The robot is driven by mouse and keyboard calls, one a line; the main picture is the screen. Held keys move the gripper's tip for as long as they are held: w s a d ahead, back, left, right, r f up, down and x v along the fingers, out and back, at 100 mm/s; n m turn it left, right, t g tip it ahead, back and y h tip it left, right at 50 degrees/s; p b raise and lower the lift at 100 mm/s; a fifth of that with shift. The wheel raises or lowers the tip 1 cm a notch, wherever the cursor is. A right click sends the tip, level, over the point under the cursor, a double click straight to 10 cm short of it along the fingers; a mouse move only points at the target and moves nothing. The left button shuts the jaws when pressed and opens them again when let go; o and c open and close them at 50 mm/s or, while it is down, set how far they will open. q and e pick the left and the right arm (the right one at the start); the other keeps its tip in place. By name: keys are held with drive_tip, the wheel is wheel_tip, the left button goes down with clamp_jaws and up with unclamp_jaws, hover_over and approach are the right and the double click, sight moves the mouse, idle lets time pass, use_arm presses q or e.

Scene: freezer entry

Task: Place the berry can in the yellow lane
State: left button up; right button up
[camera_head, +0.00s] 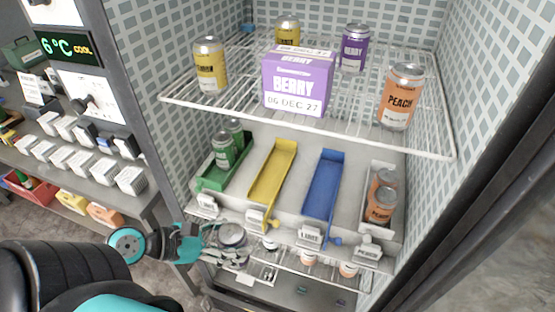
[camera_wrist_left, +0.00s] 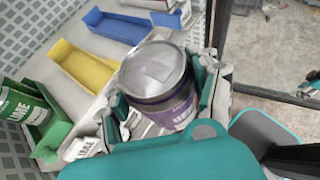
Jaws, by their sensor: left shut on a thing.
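My left gripper (camera_head: 228,248) is shut around the berry can (camera_wrist_left: 165,92), which has a silver lid and a purple side. In the head view the can (camera_head: 232,235) shows mostly its lid, low in front of the lane shelf's front edge. The yellow lane (camera_head: 271,172) is an empty sloped tray between the green and blue lanes. In the left wrist view the yellow lane (camera_wrist_left: 85,68) lies up and left of the held can. My right gripper is in neither view.
The green lane (camera_head: 208,184) holds green cans; the blue lane (camera_head: 323,185) is empty. Peach cans (camera_head: 380,205) stand at the right. A wire shelf (camera_head: 240,115) above carries cans and a purple berry box (camera_head: 297,82). Tags and small knobs line the front edge.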

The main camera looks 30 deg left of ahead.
sight(221, 227)
use_arm(q)
drive_tip(key=shift+s+a+r, duration=0.15)
drive_tip(key=shift+a+r, duration=0.2)
drive_tip(key=shift+a, duration=0.2)
drive_tip(key=shift+s+a+r, duration=0.1)
drive_tip(key=shift+a+r, duration=0.25)
drive_tip(key=shift+a, duration=0.15)
drive_tip(key=shift+w+a, duration=0.25)
drive_tip(key=shift+w, duration=0.55)
drive_tip(key=shift+n, duration=0.3)
drive_tip(key=w+a+f+b, duration=0.1)
drive_tip(key=w+a+b, duration=0.1)
drive_tip(key=w, duration=0.7)
drive_tip(key=w+a+f+b, duration=0.1)
drive_tip(key=w+a+b, duration=0.1)
drive_tip(key=w, duration=0.8)
drive_tip(key=w+a+f+b, duration=0.1)
drive_tip(key=w+b, duration=0.3)
drive_tip(key=w, duration=0.5)
drive_tip(key=shift+w+a+f, duration=0.15)
drive_tip(key=shift+w+a, duration=0.25)
drive_tip(key=shift+a, duration=0.4)
drive_tip(key=shift+f, duration=0.3)
drive_tip(key=shift+w, duration=0.1)
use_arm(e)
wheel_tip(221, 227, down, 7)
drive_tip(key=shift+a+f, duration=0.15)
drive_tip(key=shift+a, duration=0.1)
